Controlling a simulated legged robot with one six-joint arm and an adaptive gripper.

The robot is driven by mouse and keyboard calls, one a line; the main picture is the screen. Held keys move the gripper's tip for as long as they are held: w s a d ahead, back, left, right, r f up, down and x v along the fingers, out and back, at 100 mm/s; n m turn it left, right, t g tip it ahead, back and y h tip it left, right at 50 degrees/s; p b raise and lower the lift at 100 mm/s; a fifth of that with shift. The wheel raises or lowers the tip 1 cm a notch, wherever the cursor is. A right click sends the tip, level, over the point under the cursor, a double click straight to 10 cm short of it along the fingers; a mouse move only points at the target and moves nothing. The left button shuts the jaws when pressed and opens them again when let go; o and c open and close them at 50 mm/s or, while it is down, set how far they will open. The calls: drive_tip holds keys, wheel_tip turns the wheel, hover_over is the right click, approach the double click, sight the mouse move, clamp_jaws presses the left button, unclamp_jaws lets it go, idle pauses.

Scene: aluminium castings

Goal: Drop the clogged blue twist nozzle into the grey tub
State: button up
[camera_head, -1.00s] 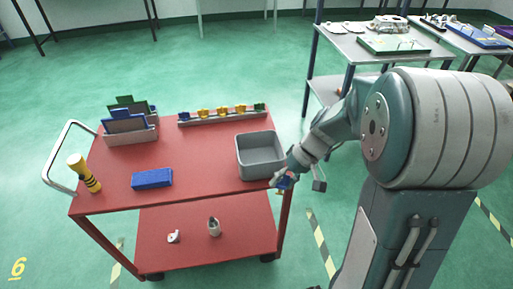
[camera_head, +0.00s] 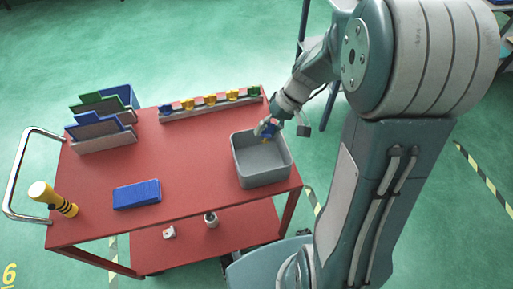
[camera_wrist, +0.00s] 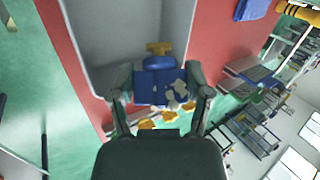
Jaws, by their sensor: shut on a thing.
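The grey tub (camera_head: 262,179) sits at the right end of the red cart's top. It also shows in the wrist view (camera_wrist: 92,40), just beyond the fingers. My gripper (camera_head: 268,128) is over the tub's far part. In the wrist view my gripper (camera_wrist: 160,92) is shut on the blue twist nozzle (camera_wrist: 150,90), which has a yellow tip pointing away from me. In the head view the nozzle (camera_head: 266,131) is small, and its yellow tip hangs at the tub's opening. The fingers hide part of the nozzle.
A rail (camera_head: 212,104) with several coloured nozzles runs along the cart's far edge. Blue and green upright holders (camera_head: 101,131) stand at the far left. A blue block (camera_head: 137,194) and a yellow-and-black cylinder (camera_head: 53,199) lie left of the tub. The red cart top (camera_head: 190,160) is clear between.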

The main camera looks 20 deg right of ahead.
drive_tip(key=shift+s+f, duration=0.1)
drive_tip(key=shift+f, duration=2.8)
drive_tip(key=o, duration=1.2)
drive_tip(key=shift+c, duration=0.2)
drive_tip(key=shift+r, duration=0.1)
drive_tip(key=v, duration=1.1)
drive_tip(key=shift+d+r, duration=0.25)
drive_tip(key=shift+r, duration=0.05)
drive_tip(key=shift+r, duration=0.1)
drive_tip(key=s+a+r+t+h, duration=0.3)
drive_tip(key=s+r, duration=0.2)
drive_tip(key=s, duration=0.2)
drive_tip(key=s+a+r+m+t+h, duration=0.1)
drive_tip(key=s+a+r+t+h, duration=0.2)
drive_tip(key=s+r, duration=0.2)
drive_tip(key=s, duration=0.2)
drive_tip(key=shift+s+a+r+m, duration=0.2)
drive_tip(key=shift+s+m, duration=0.1)
drive_tip(key=shift+s, duration=0.05)
